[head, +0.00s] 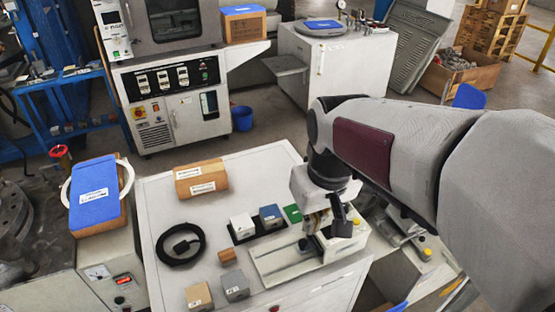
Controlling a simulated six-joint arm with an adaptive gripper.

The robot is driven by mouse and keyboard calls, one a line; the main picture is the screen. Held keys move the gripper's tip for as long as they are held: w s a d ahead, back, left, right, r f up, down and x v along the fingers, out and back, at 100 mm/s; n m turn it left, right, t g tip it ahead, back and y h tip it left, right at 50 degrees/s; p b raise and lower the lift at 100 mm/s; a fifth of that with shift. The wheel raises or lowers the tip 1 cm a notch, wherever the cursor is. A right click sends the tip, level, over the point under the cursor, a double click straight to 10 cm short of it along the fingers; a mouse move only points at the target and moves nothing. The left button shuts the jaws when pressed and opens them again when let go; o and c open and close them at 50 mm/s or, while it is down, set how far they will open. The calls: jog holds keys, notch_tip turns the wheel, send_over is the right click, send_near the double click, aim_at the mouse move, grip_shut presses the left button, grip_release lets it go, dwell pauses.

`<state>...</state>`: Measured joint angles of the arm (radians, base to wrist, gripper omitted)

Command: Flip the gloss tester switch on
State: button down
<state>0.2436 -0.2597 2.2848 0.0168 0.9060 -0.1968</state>
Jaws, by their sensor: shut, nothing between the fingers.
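My gripper (318,228) points down over a bench-top instrument (275,262) at the right side of the white bench. The gripper is shut and holds nothing. The instrument has a flat pale base and a yellow knob (357,222) at its right end. My gripper hides part of it, and I cannot tell whether they touch. A grey unit (98,295) at the left has a dial gauge (97,271) and a small red control (124,281). No label identifies the gloss tester, and I cannot make out its switch or the switch's position.
On the white bench (165,215) are a brown box (201,179), a coiled black cable (181,244), a dark tray with white (242,226) and blue (270,216) blocks, and several small blocks at the front. A blue-topped box (95,195) sits at left.

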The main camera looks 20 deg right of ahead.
jog(key=w+d+f+n, duration=0.4)
jog(key=w+d+n, duration=0.8)
jog(key=w+n, duration=0.3)
jog(key=shift+n+g, duration=0.4)
jog(key=shift+n, duration=1.4)
jog(key=shift+f, duration=0.1)
jog(key=shift+f, duration=0.1)
jog(key=f, duration=0.4)
jog(key=w+f, duration=0.1)
jog(key=f, duration=0.7)
jog(key=shift+w, duration=0.4)
jog(key=shift+w+f, duration=0.15)
jog(key=shift+f, duration=0.7)
jog(key=shift+f, duration=0.1)
